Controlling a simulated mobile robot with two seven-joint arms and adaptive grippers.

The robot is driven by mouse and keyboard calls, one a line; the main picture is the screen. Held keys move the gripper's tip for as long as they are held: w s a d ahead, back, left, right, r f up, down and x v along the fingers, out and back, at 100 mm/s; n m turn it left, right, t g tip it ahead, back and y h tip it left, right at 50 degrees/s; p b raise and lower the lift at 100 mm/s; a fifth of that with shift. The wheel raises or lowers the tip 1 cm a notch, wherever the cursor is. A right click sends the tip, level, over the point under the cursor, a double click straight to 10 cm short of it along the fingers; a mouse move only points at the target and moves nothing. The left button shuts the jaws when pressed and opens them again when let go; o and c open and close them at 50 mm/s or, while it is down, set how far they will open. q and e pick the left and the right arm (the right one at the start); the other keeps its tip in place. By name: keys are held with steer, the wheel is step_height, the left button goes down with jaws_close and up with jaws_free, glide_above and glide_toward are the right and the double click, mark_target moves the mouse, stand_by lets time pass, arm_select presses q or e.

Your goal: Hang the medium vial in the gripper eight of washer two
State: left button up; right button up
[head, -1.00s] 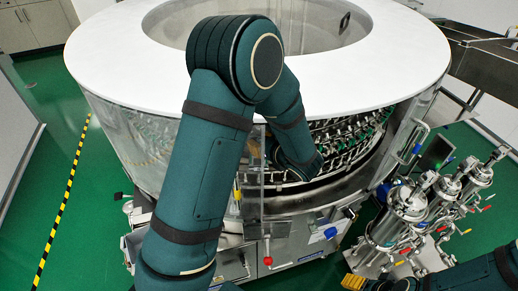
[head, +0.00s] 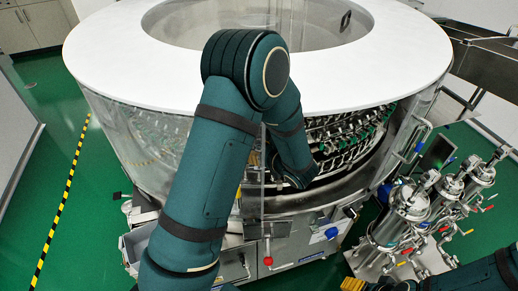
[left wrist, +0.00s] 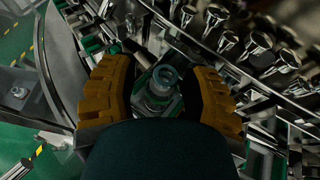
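My left arm reaches into the opening of the round washer (head: 290,205); in the head view its gripper is hidden behind the arm. In the left wrist view the orange fingers of my left gripper (left wrist: 160,92) stand on both sides of a clear glass vial (left wrist: 160,82) with a round rim. The vial fills the gap and looks held. Rows of metal washer grippers (left wrist: 260,48) lie beyond and to the right of it. I cannot read which one is number eight. My right gripper (head: 354,284) shows only its yellow fingers at the bottom edge.
The washer's white ring top (head: 110,45) and clear guard panels surround the opening. Metal filter housings (head: 410,203) with valves stand to the right. A small dark screen (head: 437,152) stands behind them. Green floor is free at the left.

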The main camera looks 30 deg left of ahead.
arm_select(q)
steer(key=shift+w+d+r, duration=0.1)
stand_by(0.3)
steer(key=shift+r+p, duration=0.45)
steer(key=shift+p, duration=0.05)
steer(key=v, duration=1.2)
steer(key=shift+p, duration=0.4)
